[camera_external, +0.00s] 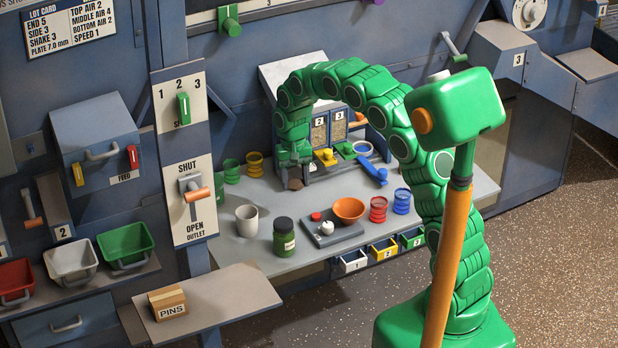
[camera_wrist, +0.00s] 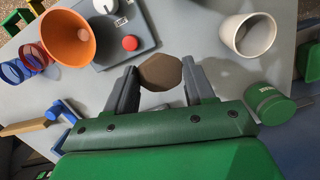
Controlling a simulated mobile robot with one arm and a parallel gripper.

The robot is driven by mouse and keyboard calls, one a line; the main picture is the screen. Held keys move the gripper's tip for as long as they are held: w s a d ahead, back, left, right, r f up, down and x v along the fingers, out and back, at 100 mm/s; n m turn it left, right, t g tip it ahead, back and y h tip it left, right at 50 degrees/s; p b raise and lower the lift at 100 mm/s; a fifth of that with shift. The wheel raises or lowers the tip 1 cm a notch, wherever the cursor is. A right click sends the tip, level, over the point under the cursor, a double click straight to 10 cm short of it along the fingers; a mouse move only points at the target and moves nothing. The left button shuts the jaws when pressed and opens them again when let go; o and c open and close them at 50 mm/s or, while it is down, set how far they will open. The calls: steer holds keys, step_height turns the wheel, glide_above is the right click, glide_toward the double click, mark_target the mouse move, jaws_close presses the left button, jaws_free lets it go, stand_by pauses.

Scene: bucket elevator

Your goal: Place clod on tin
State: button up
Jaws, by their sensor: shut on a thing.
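The clod is a small brown lump (camera_external: 295,184), faceted in the wrist view (camera_wrist: 160,72). My gripper (camera_external: 295,168) points down and is shut on it, one grey finger on each side in the wrist view. It holds the clod over the back part of the grey table, behind the pale cup and the tin. I take the dark green can with a light label (camera_external: 285,237) to be the tin; it stands upright near the table's front edge.
A pale cup (camera_external: 247,222) stands left of the tin. Red (camera_external: 378,210) and blue (camera_external: 401,201) ringed cups stand farther right. Green (camera_external: 231,171) and yellow cups are at the back left.

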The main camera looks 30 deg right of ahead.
mark_target(218, 179)
steer(key=w+a+r+m+t, duration=0.1)
steer(key=w+a+r+m, duration=0.3)
steer(key=a+m, duration=0.2)
steer(key=w+a+r+m+y, duration=0.1)
steer(key=w+a+r+m, duration=0.2)
steer(key=a+m, duration=0.4)
steer(key=shift+w+r+m+t, duration=0.4)
steer(key=shift+r+m, duration=0.15)
steer(key=shift+m, duration=0.65)
steer(key=shift+w+a+f, duration=0.55)
steer(key=shift+w+f, duration=0.1)
steer(key=shift+w, duration=0.75)
steer(key=shift+w+a+f, duration=0.55)
steer(key=shift+w+f, duration=0.1)
steer(key=shift+w, duration=0.7)
steer(key=shift+w+a+f, duration=0.55)
steer(key=shift+w+f, duration=0.1)
steer(key=shift+w, duration=0.75)
steer(key=shift+w+a+f, duration=0.25)
steer(key=shift+w+f, duration=0.3)
steer(key=shift+f, duration=0.25)
steer(key=shift+w+a+f, duration=0.2)
steer(key=shift+w+f, duration=0.3)
steer(key=shift+f, duration=0.3)
steer(key=shift+w+a+f, duration=0.15)
steer(key=shift+w+f, duration=0.2)
steer(key=shift+w, duration=0.1)
steer(key=shift+w+a+f, duration=0.2)
steer(key=shift+w+f, duration=0.35)
steer(key=shift+f, duration=0.2)
